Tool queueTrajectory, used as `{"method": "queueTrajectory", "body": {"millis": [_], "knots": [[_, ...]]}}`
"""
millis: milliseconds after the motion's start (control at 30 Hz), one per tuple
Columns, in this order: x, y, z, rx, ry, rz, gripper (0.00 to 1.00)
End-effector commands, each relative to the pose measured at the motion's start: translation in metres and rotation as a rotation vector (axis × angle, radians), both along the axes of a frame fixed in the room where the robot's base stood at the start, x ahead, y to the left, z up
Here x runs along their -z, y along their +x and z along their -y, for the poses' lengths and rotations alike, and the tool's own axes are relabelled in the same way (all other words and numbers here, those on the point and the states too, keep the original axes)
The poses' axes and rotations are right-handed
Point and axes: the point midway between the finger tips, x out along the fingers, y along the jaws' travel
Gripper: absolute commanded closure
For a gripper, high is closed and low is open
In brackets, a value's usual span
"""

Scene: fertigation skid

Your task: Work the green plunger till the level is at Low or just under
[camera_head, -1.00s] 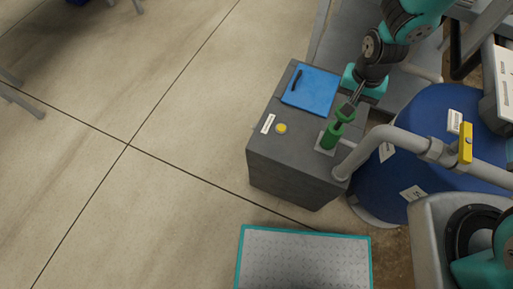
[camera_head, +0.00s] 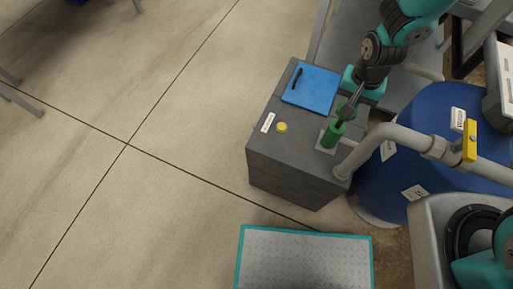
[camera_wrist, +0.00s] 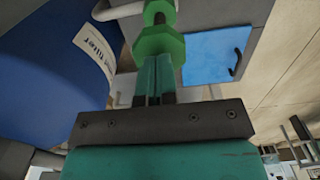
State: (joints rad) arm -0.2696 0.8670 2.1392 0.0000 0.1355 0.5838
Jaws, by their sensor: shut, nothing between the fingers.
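The green plunger (camera_head: 333,134) stands on a light square plate on top of the grey box (camera_head: 300,180). My gripper (camera_head: 348,112) is shut and empty, with its fingertips at the plunger's upper end. In the wrist view the closed fingers (camera_wrist: 156,76) point at the wide green knob (camera_wrist: 160,42) and appear to meet it. The fingers partly cover the knob in the head view. I cannot make out a level scale or a Low mark in either view.
A blue lid with a dark handle (camera_head: 311,88) and a yellow button (camera_head: 282,127) are on the box. A grey pipe (camera_head: 392,134) bends close beside the plunger. A blue drum (camera_head: 440,110) stands at right; a metal step (camera_head: 305,262) lies in front.

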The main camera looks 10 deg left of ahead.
Motion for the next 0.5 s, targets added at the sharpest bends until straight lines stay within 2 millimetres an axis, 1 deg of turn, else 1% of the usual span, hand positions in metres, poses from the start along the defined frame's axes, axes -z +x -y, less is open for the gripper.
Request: {"method": "queueTrajectory", "body": {"millis": [33, 500], "knots": [[0.006, 0.0, 0.0, 0.0, 0.0, 0.0, 1.0], [0.034, 0.0, 0.0, 0.0, 0.0, 0.0, 1.0]]}}
